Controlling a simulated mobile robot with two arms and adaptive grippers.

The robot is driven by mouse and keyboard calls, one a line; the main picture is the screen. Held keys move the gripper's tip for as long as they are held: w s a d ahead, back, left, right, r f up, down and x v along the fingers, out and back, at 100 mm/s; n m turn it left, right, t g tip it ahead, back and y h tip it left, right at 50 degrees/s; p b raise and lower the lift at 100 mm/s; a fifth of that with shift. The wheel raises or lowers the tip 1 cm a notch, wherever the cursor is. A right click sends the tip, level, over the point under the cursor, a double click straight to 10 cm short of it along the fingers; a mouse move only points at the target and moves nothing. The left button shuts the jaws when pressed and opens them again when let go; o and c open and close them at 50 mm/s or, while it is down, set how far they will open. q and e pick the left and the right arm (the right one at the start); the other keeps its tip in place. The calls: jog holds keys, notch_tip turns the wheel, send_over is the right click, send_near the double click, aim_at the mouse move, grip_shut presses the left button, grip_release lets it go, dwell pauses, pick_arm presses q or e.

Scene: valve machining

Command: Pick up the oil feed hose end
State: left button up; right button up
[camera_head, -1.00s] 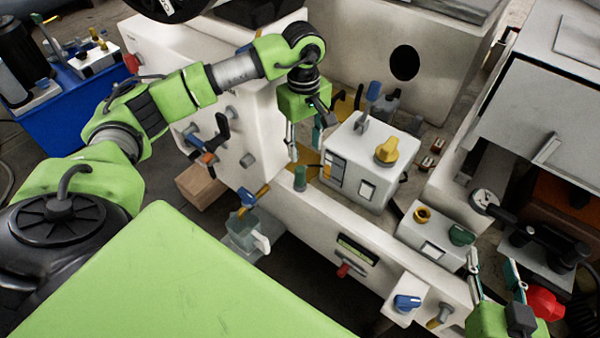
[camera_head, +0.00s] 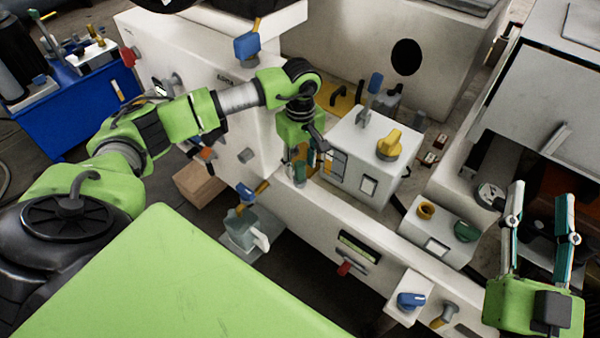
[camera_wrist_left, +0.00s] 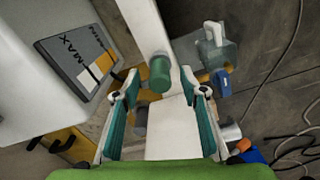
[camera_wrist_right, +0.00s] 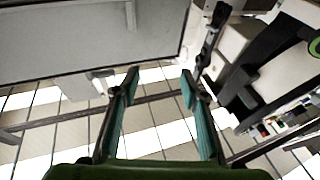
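A green capped cylinder (camera_head: 299,174), which looks like the oil feed hose end, stands on the white ledge of the machine. It also shows in the left wrist view (camera_wrist_left: 160,74), between and just beyond the fingertips. My left gripper (camera_head: 305,164) points down over it. Its fingers are open in the left wrist view (camera_wrist_left: 158,84), with a gap on both sides of the green cap. Whether the fingers reach around the cap is hard to tell. My right gripper (camera_head: 540,196) is open and empty at the right, pointing up in the head view and away from the cylinder.
A white box with a yellow knob (camera_head: 389,143) stands close right of the left gripper. A translucent jug (camera_head: 240,222) is below left. A smaller box with a green knob (camera_head: 467,231) and a blue-knobbed box (camera_head: 409,300) lie along the ledge. A blue cart (camera_head: 70,121) stands far left.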

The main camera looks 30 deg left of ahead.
aim_at(300, 171)
pick_arm(q)
notch_tip(300, 171, down, 4)
jog(key=shift+a+r+b, duration=0.15)
jog(key=shift+b, duration=0.35)
pick_arm(e)
jog(key=s+r+t+y, duration=0.1)
jog(key=s+r+t, duration=0.2)
jog(key=r, duration=0.3)
jog(key=shift+t, duration=0.3)
jog(key=shift+s, duration=0.1)
pick_arm(q)
grip_shut()
